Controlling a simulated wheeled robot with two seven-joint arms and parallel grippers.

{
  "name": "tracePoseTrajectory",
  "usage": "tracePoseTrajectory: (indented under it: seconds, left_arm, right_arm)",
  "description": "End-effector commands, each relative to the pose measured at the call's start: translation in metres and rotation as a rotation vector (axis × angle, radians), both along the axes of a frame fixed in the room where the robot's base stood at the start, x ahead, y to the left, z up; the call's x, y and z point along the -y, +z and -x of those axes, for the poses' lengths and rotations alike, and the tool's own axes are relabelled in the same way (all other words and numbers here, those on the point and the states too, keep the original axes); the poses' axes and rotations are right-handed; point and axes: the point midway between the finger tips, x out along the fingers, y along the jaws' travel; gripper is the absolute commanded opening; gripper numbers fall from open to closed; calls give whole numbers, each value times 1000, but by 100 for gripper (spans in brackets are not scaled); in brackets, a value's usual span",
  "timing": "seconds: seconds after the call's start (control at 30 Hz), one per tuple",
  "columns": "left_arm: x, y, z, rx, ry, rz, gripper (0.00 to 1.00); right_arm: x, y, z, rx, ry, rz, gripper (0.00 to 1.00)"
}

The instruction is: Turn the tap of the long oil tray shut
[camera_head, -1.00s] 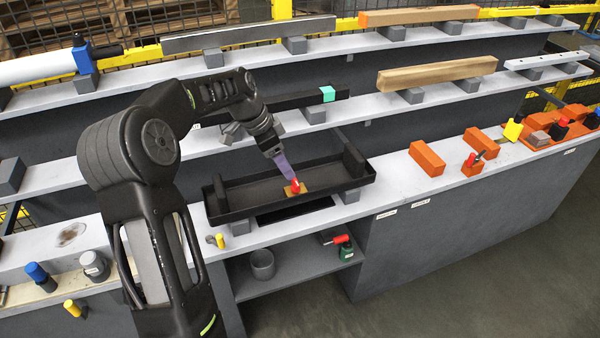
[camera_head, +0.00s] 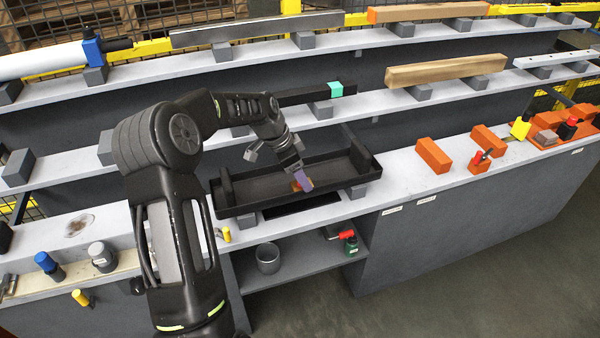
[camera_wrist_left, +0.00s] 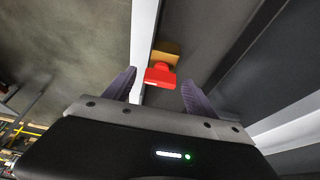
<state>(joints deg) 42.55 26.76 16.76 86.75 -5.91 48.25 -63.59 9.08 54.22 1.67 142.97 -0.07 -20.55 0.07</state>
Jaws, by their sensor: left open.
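The long black oil tray (camera_head: 228,207) stands on blocks on the front bench. Its tap has a brass body (camera_head: 296,186) on the tray's front side. In the left wrist view the tap's red handle (camera_wrist_left: 160,76) and brass body (camera_wrist_left: 165,55) show clearly. My left gripper (camera_head: 303,184) is at the tap, and its purple fingers hide most of the red handle in the head view. In the left wrist view the left gripper (camera_wrist_left: 160,86) is open, with the red handle between and just beyond the spread fingers. I cannot tell whether a finger touches it. My right gripper is not in view.
A grey cup (camera_head: 268,258) and a green can (camera_head: 350,246) with a red part stand on the shelf below. Orange blocks (camera_head: 433,155) lie to the right. Clear bench lies between tray and blocks.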

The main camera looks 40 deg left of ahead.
Motion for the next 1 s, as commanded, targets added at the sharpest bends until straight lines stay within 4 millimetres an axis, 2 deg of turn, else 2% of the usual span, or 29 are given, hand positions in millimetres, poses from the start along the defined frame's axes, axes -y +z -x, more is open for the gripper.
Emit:
tracePoseTrajectory:
  seconds: [0.17,0.93,1.0]
  left_arm:
    - [0,0,0,0,0,0,65]
    - [0,0,0,0,0,0,3]
    - [0,0,0,0,0,0,3]
  right_arm:
    - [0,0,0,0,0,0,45]
    - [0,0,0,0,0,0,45]
    - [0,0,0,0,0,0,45]
